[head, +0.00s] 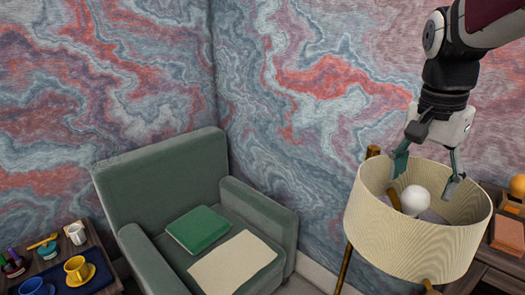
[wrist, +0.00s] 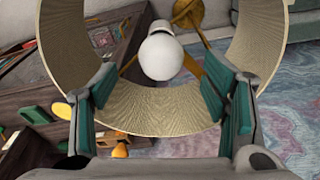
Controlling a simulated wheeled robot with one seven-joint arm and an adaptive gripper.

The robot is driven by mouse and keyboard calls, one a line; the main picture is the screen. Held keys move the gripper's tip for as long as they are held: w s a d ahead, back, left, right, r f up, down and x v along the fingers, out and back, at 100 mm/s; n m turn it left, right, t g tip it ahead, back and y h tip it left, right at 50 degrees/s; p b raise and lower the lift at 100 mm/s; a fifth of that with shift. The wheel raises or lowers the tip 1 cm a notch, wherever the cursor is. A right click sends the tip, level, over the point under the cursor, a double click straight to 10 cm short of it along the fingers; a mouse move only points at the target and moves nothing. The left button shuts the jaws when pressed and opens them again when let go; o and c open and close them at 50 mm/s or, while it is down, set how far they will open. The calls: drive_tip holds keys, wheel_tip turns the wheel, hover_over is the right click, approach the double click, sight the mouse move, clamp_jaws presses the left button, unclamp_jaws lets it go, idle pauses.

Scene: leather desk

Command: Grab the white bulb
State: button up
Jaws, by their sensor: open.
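The white bulb (head: 415,199) sits upright inside a cream lampshade (head: 410,240) that is open at the top. In the wrist view the round white bulb (wrist: 161,57) shows in the middle, within the ring of the shade (wrist: 160,108). My gripper (head: 429,170) points down over the lamp, its fingertips at about the shade's rim. Its fingers are spread to either side of the bulb. In the wrist view the green-padded fingers of my gripper (wrist: 159,85) are apart, with no contact with the bulb visible. The bulb's base is partly hidden by the shade in the head view.
A green armchair (head: 160,185) holds a green cushion (head: 198,229) and a cream cloth (head: 232,264). A small table at lower left carries cups, including a yellow cup (head: 77,268). A wooden desk (head: 487,265) with an orange ball-shaped item (head: 517,186) stands right of the lamp.

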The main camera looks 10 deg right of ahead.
sight(419, 189)
drive_tip(key=shift+w+d+f+p, duration=0.1)
drive_tip(key=shift+d+f+p, duration=0.1)
drive_tip(key=shift+f, duration=1.15)
drive_tip(key=shift+w+d+f+p, duration=0.1)
drive_tip(key=shift+d+f, duration=0.05)
drive_tip(key=shift+f, duration=1.2)
drive_tip(key=c, duration=1.2)
